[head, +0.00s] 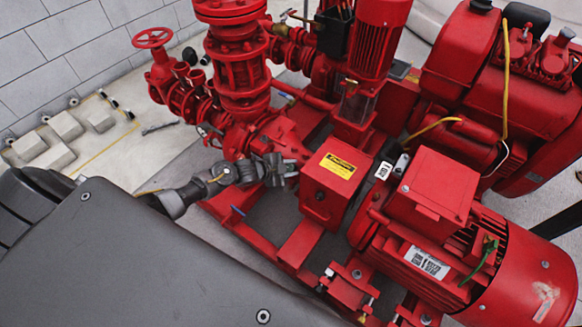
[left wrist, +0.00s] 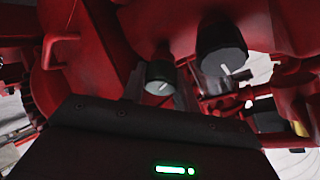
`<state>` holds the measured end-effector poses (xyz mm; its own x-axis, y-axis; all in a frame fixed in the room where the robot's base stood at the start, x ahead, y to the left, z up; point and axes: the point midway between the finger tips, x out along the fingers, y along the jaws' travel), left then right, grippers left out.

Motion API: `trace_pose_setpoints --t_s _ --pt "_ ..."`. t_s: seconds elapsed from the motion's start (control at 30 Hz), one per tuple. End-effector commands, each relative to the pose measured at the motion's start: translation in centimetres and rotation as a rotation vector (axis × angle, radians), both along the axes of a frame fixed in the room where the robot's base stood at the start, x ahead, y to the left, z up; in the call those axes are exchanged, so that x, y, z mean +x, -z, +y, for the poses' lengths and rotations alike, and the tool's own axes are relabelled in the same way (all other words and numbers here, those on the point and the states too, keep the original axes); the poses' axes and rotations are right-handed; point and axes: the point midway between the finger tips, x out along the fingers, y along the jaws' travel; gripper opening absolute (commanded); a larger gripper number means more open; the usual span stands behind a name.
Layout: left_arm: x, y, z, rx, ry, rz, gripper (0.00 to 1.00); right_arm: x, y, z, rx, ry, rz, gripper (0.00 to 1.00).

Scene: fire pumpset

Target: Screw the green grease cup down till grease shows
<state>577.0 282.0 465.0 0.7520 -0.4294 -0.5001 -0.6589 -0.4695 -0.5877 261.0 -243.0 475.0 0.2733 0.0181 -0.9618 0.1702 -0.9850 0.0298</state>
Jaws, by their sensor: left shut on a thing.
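The green grease cup (left wrist: 160,77) is a small grey-green knurled knob with a white mark on its face. It shows in the left wrist view, just beyond the edge of my gripper body. My left gripper (head: 283,170) reaches in from the left in the head view, to the red pump casing beside the yellow-labelled guard. It is shut on the green grease cup, between its fingers (left wrist: 160,90). In the head view the gripper hides the cup. I cannot make out any grease. My right gripper is not in view.
A second, darker cup (left wrist: 222,52) with a white mark sits close on the right in the left wrist view. The red guard box (head: 328,185) is right of the gripper, and the red motor (head: 490,265) is further right. Red pipework (head: 235,75) rises behind.

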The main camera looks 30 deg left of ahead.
Motion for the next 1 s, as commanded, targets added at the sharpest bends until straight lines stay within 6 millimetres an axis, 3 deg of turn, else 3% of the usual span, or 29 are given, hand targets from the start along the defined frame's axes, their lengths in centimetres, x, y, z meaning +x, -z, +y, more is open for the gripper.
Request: trace_pose_setpoints --t_s 0.53,0.57,0.63,1.0 --pt "0.03 -0.01 -0.08 0.018 0.02 -0.002 0.07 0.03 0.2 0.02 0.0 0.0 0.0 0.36" --pt "0.02 -0.01 -0.08 0.018 0.02 -0.002 0.31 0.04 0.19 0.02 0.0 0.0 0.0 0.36" --pt "0.03 -0.01 -0.08 0.018 0.019 -0.003 0.39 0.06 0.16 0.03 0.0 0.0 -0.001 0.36" --pt "-0.63 -0.39 0.42 0.019 0.017 0.0 0.39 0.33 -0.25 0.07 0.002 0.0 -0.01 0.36"
